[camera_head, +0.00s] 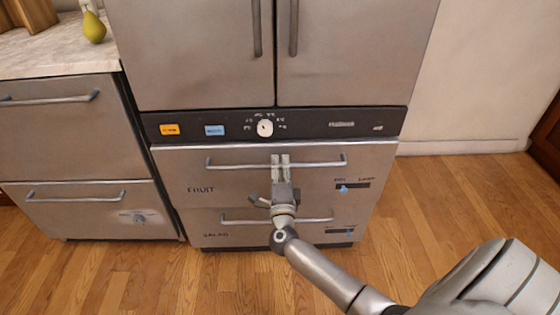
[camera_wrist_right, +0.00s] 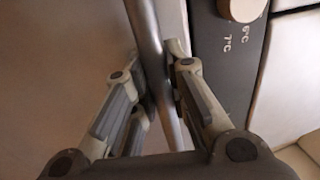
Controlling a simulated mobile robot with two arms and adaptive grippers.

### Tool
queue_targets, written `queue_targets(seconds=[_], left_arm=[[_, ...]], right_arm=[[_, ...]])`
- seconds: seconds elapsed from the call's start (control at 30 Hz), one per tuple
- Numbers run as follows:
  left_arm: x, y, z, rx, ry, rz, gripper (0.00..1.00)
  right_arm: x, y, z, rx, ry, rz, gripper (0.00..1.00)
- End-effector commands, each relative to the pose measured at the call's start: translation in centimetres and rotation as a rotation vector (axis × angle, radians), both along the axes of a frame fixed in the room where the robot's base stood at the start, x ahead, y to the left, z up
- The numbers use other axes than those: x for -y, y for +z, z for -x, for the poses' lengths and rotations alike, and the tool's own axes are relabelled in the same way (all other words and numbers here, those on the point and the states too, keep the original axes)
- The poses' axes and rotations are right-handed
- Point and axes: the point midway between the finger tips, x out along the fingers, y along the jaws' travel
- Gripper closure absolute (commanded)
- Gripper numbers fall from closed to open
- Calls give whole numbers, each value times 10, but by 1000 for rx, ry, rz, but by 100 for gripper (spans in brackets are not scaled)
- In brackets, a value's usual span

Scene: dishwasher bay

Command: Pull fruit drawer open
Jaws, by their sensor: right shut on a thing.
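The fruit drawer (camera_head: 235,180) is a steel front marked FRUIT below the dark control strip, with a horizontal bar handle (camera_head: 235,164). Its top edge seems to stand slightly forward of the strip; I cannot tell by how much. My right gripper (camera_head: 280,160) is shut on the middle of this handle. In the right wrist view the handle bar (camera_wrist_right: 146,40) runs between the two fingers of the gripper (camera_wrist_right: 158,70). The salad drawer (camera_head: 260,238) is below, its handle partly hidden by my right gripper and wrist. My left gripper is not in view.
Two upper doors (camera_head: 190,50) with vertical handles are above the control strip (camera_head: 370,122), which has a white knob (camera_head: 265,128). A drawer cabinet (camera_head: 70,130) with a countertop (camera_head: 50,55) and a pear (camera_head: 94,28) stands left. Wooden floor (camera_head: 410,215) is clear at right.

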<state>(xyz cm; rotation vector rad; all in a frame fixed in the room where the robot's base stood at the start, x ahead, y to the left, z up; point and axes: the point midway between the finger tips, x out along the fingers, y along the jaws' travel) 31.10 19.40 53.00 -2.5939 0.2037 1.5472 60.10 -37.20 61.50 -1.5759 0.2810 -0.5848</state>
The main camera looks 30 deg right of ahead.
Motion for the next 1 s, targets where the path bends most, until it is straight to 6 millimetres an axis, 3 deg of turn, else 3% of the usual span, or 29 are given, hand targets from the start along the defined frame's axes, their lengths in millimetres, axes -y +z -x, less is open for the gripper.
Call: queue_targets(seconds=[0.13,0.47,0.5,0.7,1.0], left_arm=[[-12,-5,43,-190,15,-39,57],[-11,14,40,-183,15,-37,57],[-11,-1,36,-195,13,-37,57],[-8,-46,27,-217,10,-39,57],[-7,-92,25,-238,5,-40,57]], right_arm=[[-13,-1,20,-8,2,-6,100],[-45,-1,72,-8,1,-7,100],[-50,-1,80,-9,1,-6,100],[-77,-1,125,-11,1,-7,100],[-119,-2,194,-10,1,-6,100]])
